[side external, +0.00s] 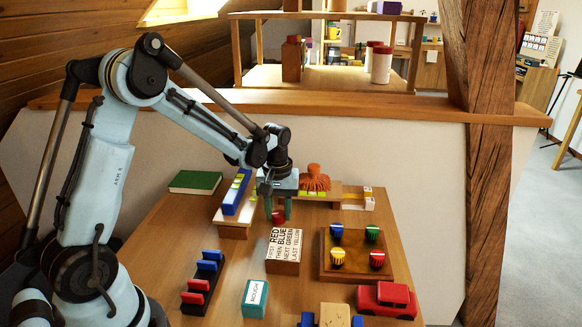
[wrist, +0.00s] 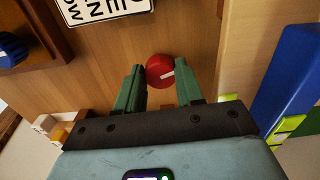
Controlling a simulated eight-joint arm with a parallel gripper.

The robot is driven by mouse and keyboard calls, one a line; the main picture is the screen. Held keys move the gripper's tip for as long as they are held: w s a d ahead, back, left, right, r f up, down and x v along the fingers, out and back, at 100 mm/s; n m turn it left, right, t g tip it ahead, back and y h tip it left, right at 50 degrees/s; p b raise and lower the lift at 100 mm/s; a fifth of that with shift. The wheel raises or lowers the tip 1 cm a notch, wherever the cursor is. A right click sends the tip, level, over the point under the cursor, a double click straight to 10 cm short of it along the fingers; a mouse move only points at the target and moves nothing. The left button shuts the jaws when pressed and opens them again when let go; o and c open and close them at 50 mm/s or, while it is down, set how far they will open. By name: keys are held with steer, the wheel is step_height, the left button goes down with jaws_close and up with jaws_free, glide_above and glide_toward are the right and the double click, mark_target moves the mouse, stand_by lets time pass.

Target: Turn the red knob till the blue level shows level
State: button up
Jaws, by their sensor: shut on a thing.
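The red knob (side external: 278,216) is a small round knob low over the wooden table, partly hidden by my fingers in the side view. The blue level (side external: 237,192) is a long bar with yellow-green vials, lying on a wooden piece left of my gripper. It also shows in the wrist view (wrist: 292,75). I cannot make out its bubble.
A lettered block (side external: 283,250) stands just in front of the knob. A board (side external: 327,268) with several coloured knobs is to the right. A red toy car (side external: 386,299), teal box (side external: 255,299), slotted rack (side external: 203,285), green book (side external: 195,181) and orange tufted thing (side external: 315,178) stand around.

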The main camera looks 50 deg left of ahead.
mark_target(278, 214)
steer(key=shift+m, duration=2.8)
steer(key=shift+a, duration=0.1)
steer(key=o, duration=1.1)
steer(key=shift+c, duration=0.2)
step_height(278, 214, up, 12)
steer(key=shift+r, duration=0.1)
